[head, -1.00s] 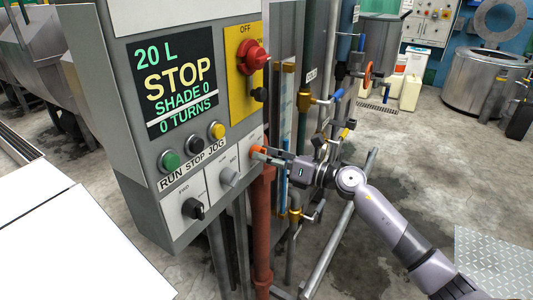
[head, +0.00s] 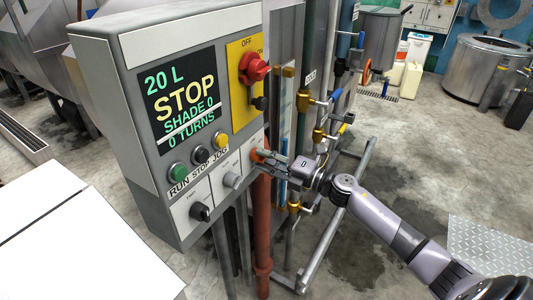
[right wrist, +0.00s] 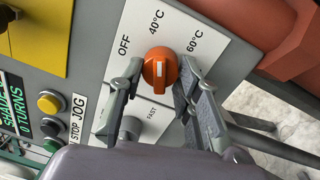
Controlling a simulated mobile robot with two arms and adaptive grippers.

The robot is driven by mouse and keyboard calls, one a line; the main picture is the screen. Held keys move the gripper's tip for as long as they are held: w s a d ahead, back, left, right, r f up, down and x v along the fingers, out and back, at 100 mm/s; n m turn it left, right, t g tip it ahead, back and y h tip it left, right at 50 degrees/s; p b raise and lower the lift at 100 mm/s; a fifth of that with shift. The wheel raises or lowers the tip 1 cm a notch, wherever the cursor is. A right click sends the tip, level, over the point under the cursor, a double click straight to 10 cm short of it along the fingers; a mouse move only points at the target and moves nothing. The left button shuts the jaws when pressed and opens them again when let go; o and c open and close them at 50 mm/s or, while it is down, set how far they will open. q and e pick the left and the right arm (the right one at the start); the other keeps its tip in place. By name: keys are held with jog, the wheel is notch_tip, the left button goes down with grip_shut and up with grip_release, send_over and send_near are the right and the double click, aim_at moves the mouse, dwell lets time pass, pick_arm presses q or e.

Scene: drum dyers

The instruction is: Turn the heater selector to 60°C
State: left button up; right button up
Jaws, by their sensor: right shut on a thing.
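The heater selector is an orange knob (right wrist: 160,66) on a white plate marked OFF, 40°C and 60°C. In the right wrist view its white mark looks roughly upright, toward the 40°C label (right wrist: 156,21); the 60°C label (right wrist: 195,40) is to the right of it. My right gripper (right wrist: 160,85) has one finger on each side of the knob and is shut on it. In the head view the orange knob (head: 257,155) is at the panel's lower right corner, with my right gripper (head: 268,158) at it from the right. My left gripper is not in view.
The grey control panel (head: 110,70) carries a display, a red switch (head: 254,68), push buttons and a grey selector (head: 232,180) close beside the orange one. Pipes with brass valves (head: 303,102) stand just right. A white surface (head: 70,245) fills the lower left.

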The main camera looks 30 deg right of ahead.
jog(key=m+p, duration=0.6)
jog(key=m, duration=0.5)
jog(key=shift+r, duration=0.1)
dwell(0.5)
jog(key=o, duration=1.1)
jog(key=shift+o, duration=0.2)
jog(key=shift+s, duration=0.1)
jog(key=shift+s+d, duration=0.2)
jog(key=shift+s, duration=0.05)
jog(key=v, duration=1.1)
jog(key=shift+s, duration=0.25)
